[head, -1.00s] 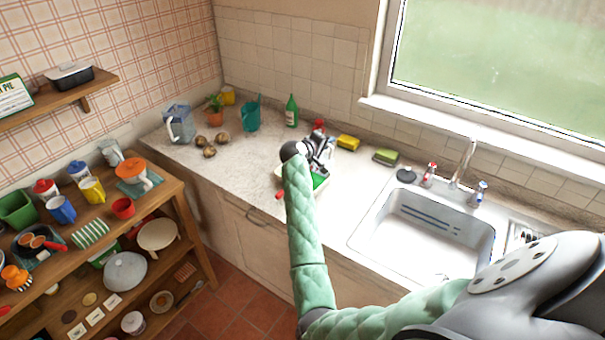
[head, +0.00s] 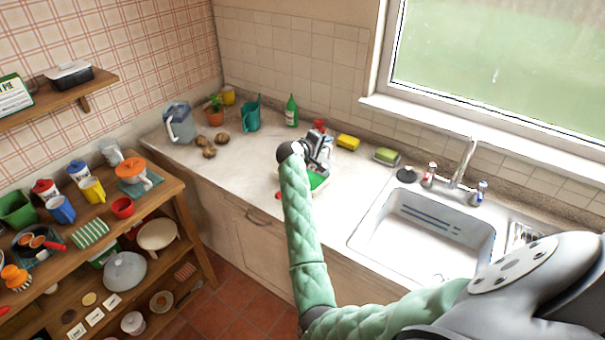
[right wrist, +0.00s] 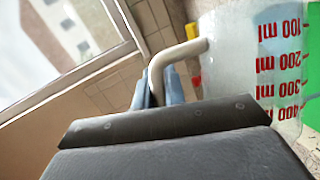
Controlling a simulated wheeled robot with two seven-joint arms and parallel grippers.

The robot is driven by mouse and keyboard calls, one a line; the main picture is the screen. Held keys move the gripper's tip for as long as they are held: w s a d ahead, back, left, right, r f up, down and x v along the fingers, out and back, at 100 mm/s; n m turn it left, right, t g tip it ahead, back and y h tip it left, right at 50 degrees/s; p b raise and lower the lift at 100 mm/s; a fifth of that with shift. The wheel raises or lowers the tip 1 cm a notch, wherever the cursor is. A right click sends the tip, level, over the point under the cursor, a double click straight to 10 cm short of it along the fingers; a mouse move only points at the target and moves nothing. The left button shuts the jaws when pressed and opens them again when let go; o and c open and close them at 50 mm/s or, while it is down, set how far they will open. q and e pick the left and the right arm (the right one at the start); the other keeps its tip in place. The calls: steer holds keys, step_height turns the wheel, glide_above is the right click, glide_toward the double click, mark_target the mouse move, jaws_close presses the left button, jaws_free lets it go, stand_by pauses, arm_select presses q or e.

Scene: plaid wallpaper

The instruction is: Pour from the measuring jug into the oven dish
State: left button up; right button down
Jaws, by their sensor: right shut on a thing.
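My right gripper (head: 318,149) is over the counter left of the sink. In the right wrist view its blue-grey fingers (right wrist: 160,90) are shut on the pale handle of the measuring jug (right wrist: 228,55). The jug is clear, with red marks from 100 ml to 400 ml. In the head view my wrist and gripper hide most of the jug, and I cannot tell its tilt or contents. A green surface (head: 317,181) with a pale edge lies just below the gripper; I cannot tell whether it belongs to the oven dish. My left gripper is out of view.
A lidded pitcher (head: 180,124), brown round items (head: 209,151), a teal watering can (head: 251,115) and a green bottle (head: 291,110) stand behind and left. Sponges (head: 348,142) and the sink (head: 425,225) are to the right. Crowded shelves (head: 150,200) stand at left.

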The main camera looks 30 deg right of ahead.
steer(key=shift+w+a, duration=0.15)
steer(key=shift+w, duration=0.05)
stand_by(0.3)
steer(key=shift+s, duration=0.2)
steer(key=s+d+m, duration=0.1)
steer(key=s+d+m+y, duration=0.1)
steer(key=shift+s+d+f+m+t+y, duration=0.1)
steer(key=shift+s+m+t+y, duration=0.2)
steer(key=shift+s+t, duration=0.1)
